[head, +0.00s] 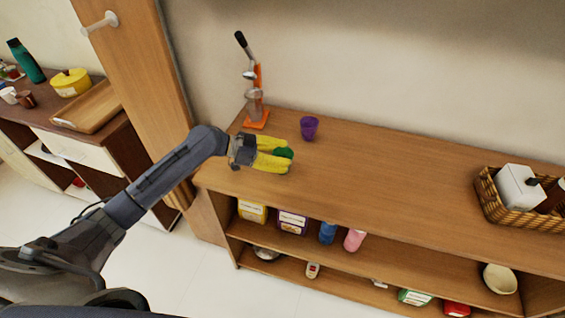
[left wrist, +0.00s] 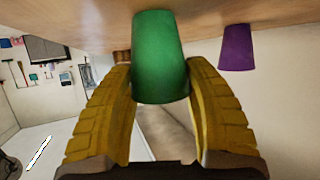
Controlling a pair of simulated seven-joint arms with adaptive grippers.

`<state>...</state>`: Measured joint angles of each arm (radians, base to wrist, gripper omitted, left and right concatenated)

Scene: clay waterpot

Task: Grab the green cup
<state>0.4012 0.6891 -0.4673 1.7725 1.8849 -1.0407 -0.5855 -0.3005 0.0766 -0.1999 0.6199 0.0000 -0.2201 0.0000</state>
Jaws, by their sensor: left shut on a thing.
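The green cup (head: 284,153) is at the tips of my left gripper (head: 285,157), over the left part of the wooden counter in the head view. In the left wrist view the green cup (left wrist: 160,58) fills the space between the two yellow fingers of my left gripper (left wrist: 160,85), which is shut on it. The fingers hide part of the cup in the head view. I cannot tell whether the cup touches the counter. My right gripper is not in view.
A purple cup (head: 309,128) stands close behind the green cup. An orange juicer (head: 257,95) stands at the back left of the counter (head: 400,180). A wicker basket (head: 492,201) with a white container is at the right. The counter's middle is clear.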

